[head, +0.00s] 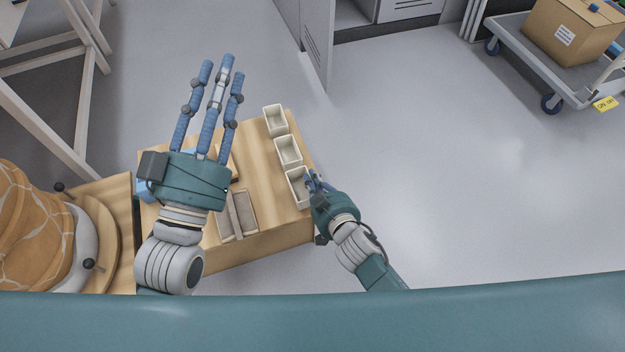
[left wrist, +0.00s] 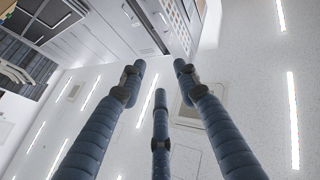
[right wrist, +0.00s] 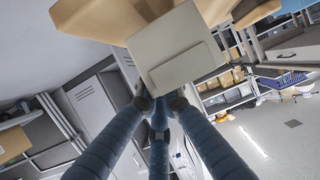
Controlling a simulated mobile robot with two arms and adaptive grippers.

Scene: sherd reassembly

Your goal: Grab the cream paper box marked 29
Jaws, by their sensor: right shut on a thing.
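Three open cream paper boxes stand in a row along the table's right edge in the head view: a far one (head: 275,121), a middle one (head: 288,152) and a near one (head: 298,190). My right gripper (head: 313,182) is shut on the near box at its right side. In the right wrist view that box (right wrist: 175,58) shows a blank-looking face with a label panel, touching the fingertips (right wrist: 158,103). I can read no number on any box. My left gripper (head: 221,70) is open and empty above the table; its spread fingers also show in the left wrist view (left wrist: 160,80).
The wooden table (head: 262,232) carries a grey slatted tray (head: 237,215) near its front. A patterned orange vessel (head: 35,220) stands on a round stand at left. A trolley (head: 555,70) with a cardboard box (head: 572,28) is far right. The floor right of the table is clear.

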